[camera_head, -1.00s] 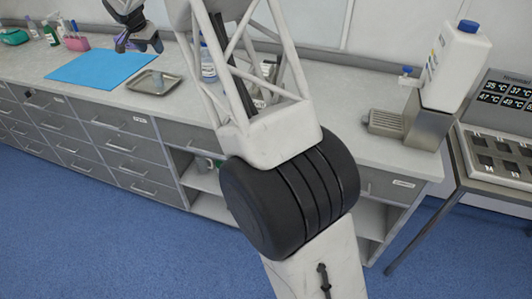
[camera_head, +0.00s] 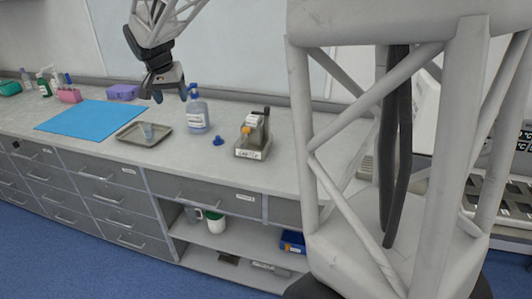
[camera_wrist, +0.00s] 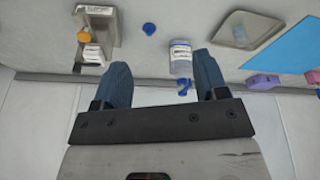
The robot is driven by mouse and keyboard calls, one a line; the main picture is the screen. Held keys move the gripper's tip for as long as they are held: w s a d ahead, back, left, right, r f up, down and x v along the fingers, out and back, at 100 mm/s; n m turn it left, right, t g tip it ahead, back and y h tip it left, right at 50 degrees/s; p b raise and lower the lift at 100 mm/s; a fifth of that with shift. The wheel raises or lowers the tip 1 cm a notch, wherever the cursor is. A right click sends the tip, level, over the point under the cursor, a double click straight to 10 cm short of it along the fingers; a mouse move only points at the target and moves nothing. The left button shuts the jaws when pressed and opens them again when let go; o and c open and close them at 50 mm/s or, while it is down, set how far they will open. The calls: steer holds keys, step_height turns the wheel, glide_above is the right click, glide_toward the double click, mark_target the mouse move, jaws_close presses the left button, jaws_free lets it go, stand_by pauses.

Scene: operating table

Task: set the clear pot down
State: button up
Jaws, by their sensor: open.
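The clear pot (camera_head: 147,130) stands upright on the metal tray (camera_head: 128,139) on the counter. In the wrist view the tray (camera_wrist: 262,40) is at the upper right, with a faint pale shape on it that may be the pot. My gripper (camera_head: 170,93) is open and empty, raised above and behind the tray, apart from the pot. In the wrist view my gripper (camera_wrist: 161,64) shows two blue-grey fingers spread apart with nothing held between them.
A blue-pump bottle (camera_head: 196,112) stands right of the tray, with a small blue cap (camera_head: 218,141) and a dispenser box (camera_head: 253,136) beyond it. A blue mat (camera_head: 88,116) lies to the left. A purple box (camera_head: 122,92) is near the wall.

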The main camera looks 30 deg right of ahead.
steer(key=s+d+n+y, duration=0.1)
steer(key=s+d+n, duration=0.25)
steer(key=s, duration=2.05)
steer(key=s+f+n, duration=0.1)
steer(key=s+f, duration=0.2)
steer(key=s, duration=0.7)
steer(key=s+d+f, duration=0.1)
steer(key=s+f, duration=0.3)
steer(key=s, duration=0.6)
steer(key=shift+d+f+n+y, duration=0.2)
steer(key=shift+f+n+y, duration=0.05)
steer(key=shift+n+y, duration=0.15)
